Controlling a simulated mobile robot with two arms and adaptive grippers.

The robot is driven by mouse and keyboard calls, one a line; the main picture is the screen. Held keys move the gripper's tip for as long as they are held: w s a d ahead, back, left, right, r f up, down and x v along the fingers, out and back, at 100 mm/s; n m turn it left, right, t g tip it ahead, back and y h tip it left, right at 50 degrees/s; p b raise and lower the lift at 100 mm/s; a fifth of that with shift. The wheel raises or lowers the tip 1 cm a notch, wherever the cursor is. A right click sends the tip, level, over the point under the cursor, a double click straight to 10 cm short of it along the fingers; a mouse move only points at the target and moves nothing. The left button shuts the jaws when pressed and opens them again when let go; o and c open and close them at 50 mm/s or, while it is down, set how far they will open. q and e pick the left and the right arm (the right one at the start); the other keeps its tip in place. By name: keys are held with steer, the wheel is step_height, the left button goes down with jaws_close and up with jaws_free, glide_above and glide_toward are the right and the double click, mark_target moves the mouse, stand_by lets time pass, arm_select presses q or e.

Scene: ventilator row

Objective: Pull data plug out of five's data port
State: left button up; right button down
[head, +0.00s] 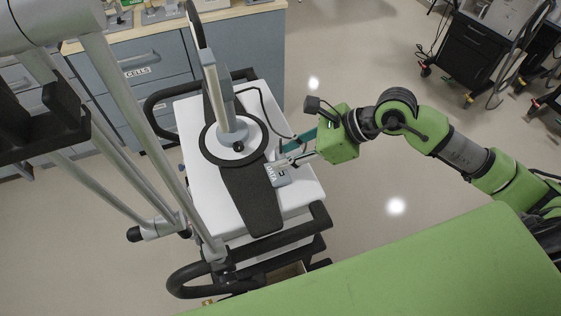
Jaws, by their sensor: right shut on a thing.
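A small grey block marked DATA (279,175) sits on the white top of a wheeled cart (308,187), at the right edge of the dark centre strip. I take it for the data port. My right gripper (287,156) reaches in from the right, with its fingertips close to the block. It is shut on the data plug, which is small and largely hidden by the fingers. A thin dark cable (268,112) runs from the fingertips up to the post on the cart. I cannot tell whether the plug is still seated in the block. My left gripper is not in view.
A round dark base with an upright post (223,104) stands on the cart beside the block. Black handles (308,225) ring the cart. Grey metal tubes (128,110) cross the left side. Drawers (152,69) stand behind; dark carts (465,45) at upper right. Floor between is clear.

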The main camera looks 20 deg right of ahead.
steer(key=shift+r+p, duration=0.55)
steer(key=shift+r, duration=0.7)
